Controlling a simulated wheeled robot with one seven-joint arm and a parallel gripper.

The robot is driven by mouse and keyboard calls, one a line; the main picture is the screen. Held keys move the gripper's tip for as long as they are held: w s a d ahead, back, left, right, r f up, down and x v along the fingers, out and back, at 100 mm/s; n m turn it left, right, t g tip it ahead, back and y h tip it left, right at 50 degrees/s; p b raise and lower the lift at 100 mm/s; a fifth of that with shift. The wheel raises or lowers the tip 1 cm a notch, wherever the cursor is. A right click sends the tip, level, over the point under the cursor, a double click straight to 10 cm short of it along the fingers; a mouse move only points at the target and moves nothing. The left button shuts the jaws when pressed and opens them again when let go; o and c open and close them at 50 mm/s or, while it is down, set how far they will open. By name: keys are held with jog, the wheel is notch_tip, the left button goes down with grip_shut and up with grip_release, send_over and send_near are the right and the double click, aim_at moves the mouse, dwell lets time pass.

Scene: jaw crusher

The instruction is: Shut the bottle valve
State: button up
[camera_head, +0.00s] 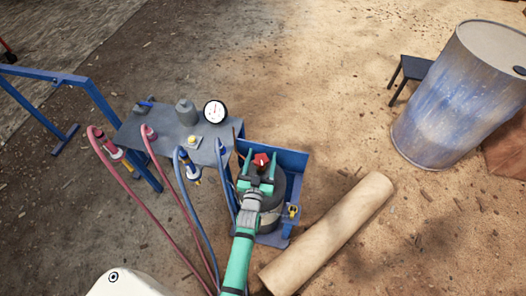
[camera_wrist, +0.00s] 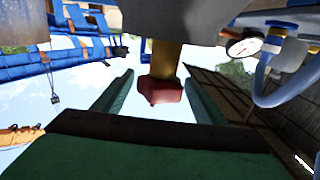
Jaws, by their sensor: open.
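The bottle (camera_head: 268,213) is a dark grey cylinder standing upright in a blue frame beside the grey panel, partly hidden by my arm. Its valve has a red knob (camera_head: 261,160) on top. My gripper (camera_head: 259,180) is at the top of the bottle, its two green fingers spread on either side of the knob. In the wrist view the red knob (camera_wrist: 162,90) on its yellow stem sits between the fingers (camera_wrist: 160,95), with gaps on both sides. The gripper is open and holds nothing. The view does not show the knob's turn position.
A grey panel table (camera_head: 165,125) with a gauge (camera_head: 215,111) and red and blue hoses stands left of the bottle. A tan log-like roll (camera_head: 330,235) lies at the right. A blue drum (camera_head: 455,100) stands farther right. Bare ground lies behind the bottle.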

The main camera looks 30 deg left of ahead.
jog(key=shift+x, duration=1.5)
jog(key=c, duration=1)
jog(key=shift+d+f, duration=0.1)
jog(key=shift+f, duration=0.05)
jog(key=shift+c, duration=0.2)
